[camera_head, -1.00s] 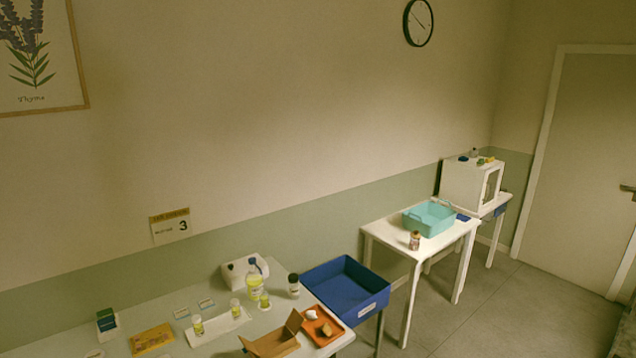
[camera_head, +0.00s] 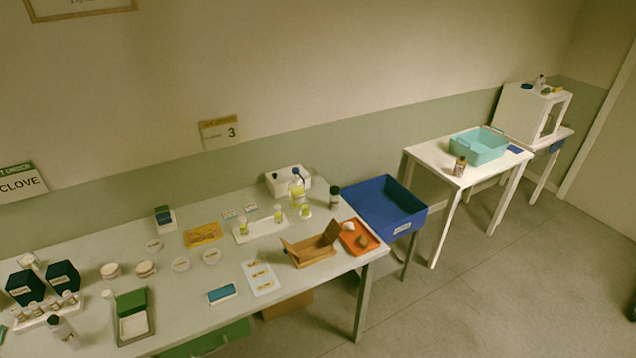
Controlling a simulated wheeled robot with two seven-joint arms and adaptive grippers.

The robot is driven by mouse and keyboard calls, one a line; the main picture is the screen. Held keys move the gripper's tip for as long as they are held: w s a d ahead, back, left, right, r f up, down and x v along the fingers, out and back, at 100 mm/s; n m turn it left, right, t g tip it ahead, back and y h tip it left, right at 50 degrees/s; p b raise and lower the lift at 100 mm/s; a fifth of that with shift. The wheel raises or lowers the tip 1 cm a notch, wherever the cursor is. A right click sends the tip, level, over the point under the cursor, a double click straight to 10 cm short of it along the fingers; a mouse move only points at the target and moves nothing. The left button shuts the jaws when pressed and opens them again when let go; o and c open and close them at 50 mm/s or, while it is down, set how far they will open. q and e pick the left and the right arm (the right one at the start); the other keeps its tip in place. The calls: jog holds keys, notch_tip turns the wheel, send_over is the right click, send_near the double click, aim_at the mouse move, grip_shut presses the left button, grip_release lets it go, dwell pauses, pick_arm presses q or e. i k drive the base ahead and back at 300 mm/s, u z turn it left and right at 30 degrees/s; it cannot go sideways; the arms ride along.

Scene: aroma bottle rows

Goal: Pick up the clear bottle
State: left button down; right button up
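A clear bottle with yellow liquid and a bluish top (camera_head: 297,193) stands upright at the back of the long table, in front of a white device. Small clear vials with yellow contents (camera_head: 278,213) stand near it, some on a white tray (camera_head: 258,229). Another pale bottle with a dark cap (camera_head: 64,333) stands at the near left of the table; I cannot tell if it is clear. A small bottle (camera_head: 539,82) on the far white cabinet is too small to make out. I cannot tell which one is meant. Neither of my grippers is in view.
The long table (camera_head: 215,268) also holds a dark bottle (camera_head: 334,197), a brown open box (camera_head: 311,250), an orange tray (camera_head: 374,244) and dark blue holders (camera_head: 63,278). A blue bin (camera_head: 384,207) stands at its right end.

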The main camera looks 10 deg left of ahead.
aim_at(305, 209)
jog(key=u, duration=0.1)
jog(key=i, duration=0.4)
jog(key=u, duration=0.65)
jog(key=i, duration=0.8)
jog(key=u, duration=0.7)
